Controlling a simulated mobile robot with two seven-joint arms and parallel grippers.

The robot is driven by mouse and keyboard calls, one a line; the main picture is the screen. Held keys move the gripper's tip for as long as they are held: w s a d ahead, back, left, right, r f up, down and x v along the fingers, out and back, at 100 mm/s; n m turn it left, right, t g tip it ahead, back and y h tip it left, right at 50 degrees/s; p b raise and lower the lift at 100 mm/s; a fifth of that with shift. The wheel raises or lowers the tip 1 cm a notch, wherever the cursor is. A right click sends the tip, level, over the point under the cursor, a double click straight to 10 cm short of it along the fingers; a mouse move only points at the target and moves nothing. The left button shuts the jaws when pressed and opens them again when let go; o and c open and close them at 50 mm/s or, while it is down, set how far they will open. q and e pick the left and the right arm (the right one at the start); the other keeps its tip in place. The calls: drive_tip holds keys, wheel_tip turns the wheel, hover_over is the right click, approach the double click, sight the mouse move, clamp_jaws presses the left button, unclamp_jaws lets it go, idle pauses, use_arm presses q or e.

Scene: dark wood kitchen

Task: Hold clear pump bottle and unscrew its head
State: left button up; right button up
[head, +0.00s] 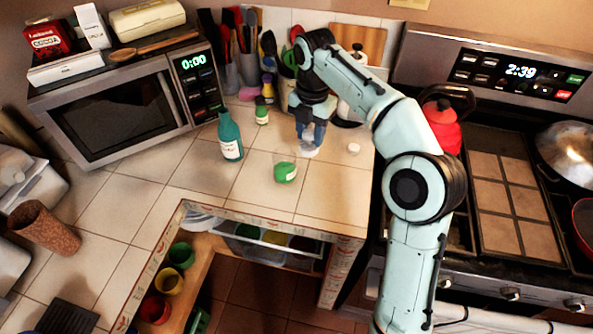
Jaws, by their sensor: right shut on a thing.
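My right gripper (311,132) reaches down over the tiled counter, with its fingers shut on a small whitish object (307,151) at or just above the tiles. The fingers hide much of this object, and I cannot tell whether it is a pump head. A small clear container with green liquid (285,171) stands upright on the counter, to the left of and nearer than the gripper, apart from it. No pump head shows clearly on it. A small white round cap (354,148) lies to the right of the gripper. My left gripper is not in view.
A teal bottle (230,137) and a small green bottle (262,112) stand left of the gripper. Utensil holders line the back wall. A microwave (118,100) is at left, and a stove with a red kettle (441,122) at right. The front counter tiles are clear.

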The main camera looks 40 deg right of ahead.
sight(311, 143)
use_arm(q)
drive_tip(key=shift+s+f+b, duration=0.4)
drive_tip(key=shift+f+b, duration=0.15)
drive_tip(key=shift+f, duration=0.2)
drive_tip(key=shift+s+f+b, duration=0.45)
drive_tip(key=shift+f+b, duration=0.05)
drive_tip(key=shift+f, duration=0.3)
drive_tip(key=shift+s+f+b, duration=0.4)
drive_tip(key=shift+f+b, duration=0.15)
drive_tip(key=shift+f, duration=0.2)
use_arm(e)
drive_tip(key=shift+s+f, duration=0.1)
drive_tip(key=shift+f, duration=8.05)
drive_tip(key=shift+f, duration=0.1)
drive_tip(key=o, duration=1.2)
drive_tip(key=shift+c, duration=0.2)
wheel_tip(311, 143, up, 12)
drive_tip(key=p, duration=0.2)
drive_tip(key=shift+p, duration=0.3)
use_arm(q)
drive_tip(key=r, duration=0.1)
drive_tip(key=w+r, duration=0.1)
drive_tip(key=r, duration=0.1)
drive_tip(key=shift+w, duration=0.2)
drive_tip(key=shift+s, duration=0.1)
